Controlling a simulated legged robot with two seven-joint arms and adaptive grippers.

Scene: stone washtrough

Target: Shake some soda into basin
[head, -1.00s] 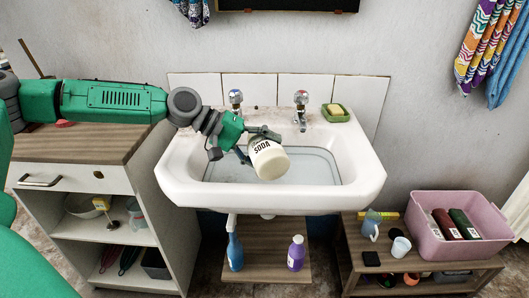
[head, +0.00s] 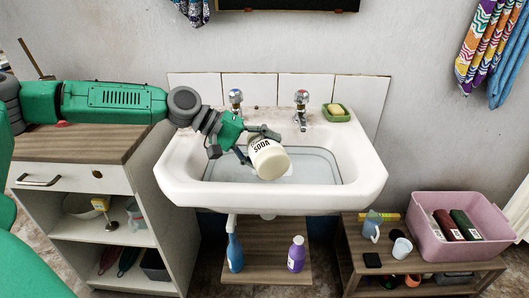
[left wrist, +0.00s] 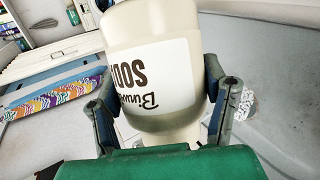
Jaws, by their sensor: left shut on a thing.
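The soda jar (head: 269,160) is cream-coloured, with a white label reading SODA. My left gripper (head: 255,146) is shut around it and holds it tilted above the basin (head: 176,179). In the left wrist view the jar (left wrist: 150,55) sits between the two fingers of the gripper (left wrist: 163,88), and its label reads upside down. The white basin is fixed to the wall and holds what looks like shallow clear water (head: 318,166). A small pale patch shows in it beside the jar; I cannot tell whether it is powder. My right gripper is out of view.
Two taps (head: 301,108) stand at the basin's back, with soap in a green dish (head: 336,113) to their right. A wooden-topped cabinet (head: 85,143) stands left. Blue (head: 235,252) and purple (head: 296,254) bottles stand below. A pink crate (head: 485,225) is at right.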

